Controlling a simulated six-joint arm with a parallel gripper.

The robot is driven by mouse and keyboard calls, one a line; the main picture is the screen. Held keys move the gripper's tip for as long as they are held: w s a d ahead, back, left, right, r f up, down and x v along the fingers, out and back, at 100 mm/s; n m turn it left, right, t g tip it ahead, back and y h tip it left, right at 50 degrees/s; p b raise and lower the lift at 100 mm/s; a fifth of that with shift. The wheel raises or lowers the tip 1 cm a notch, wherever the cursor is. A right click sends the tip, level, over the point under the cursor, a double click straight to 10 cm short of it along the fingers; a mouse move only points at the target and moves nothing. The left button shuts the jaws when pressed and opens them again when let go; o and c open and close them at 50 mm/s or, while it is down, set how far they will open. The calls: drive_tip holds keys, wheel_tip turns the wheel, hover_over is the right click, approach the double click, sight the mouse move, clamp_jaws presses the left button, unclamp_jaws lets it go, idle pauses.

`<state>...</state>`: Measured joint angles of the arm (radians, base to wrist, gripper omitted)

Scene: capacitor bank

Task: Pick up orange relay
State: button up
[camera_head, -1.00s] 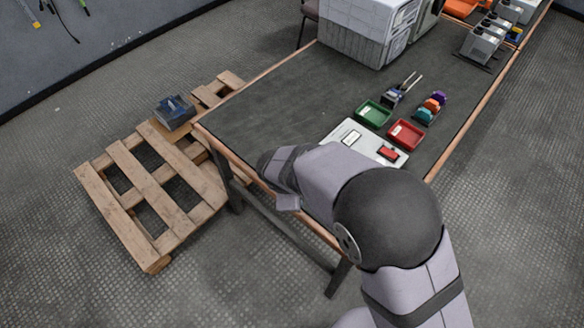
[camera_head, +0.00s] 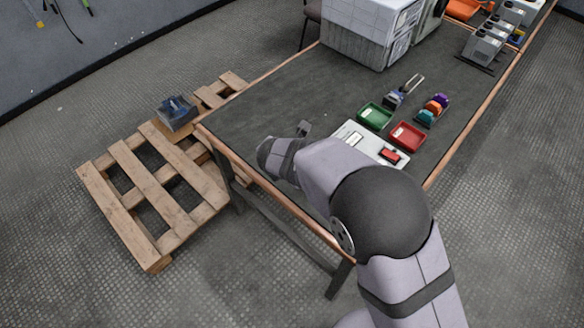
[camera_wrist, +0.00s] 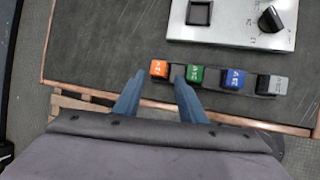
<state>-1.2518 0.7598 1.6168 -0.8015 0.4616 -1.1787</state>
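In the wrist view, an orange relay (camera_wrist: 159,69) stands at the left end of a row, next to a green relay (camera_wrist: 195,74). A blue relay (camera_wrist: 234,77) and a grey relay (camera_wrist: 272,84) follow to the right. My gripper (camera_wrist: 159,78) is open, its two blue fingers apart. The orange relay shows between the fingertips and beyond them; no contact is visible. In the head view my arm hides this row. An orange block (camera_head: 434,107) also stands there between a purple and a teal one.
A white panel (camera_wrist: 237,39) with a black knob (camera_wrist: 270,18) lies behind the relay row. A green tray (camera_head: 374,116) and a red tray (camera_head: 407,136) sit farther along the dark table (camera_head: 280,100). The table's left part is clear. A wooden pallet (camera_head: 128,165) lies beside it.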

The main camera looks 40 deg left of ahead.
drive_tip(key=shift+p+x, duration=0.55)
drive_tip(key=shift+x, duration=2.05)
drive_tip(key=shift+w+r, duration=0.1)
drive_tip(key=shift+w, duration=0.05)
drive_tip(key=shift+c, duration=0.6)
drive_tip(key=c, duration=0.8)
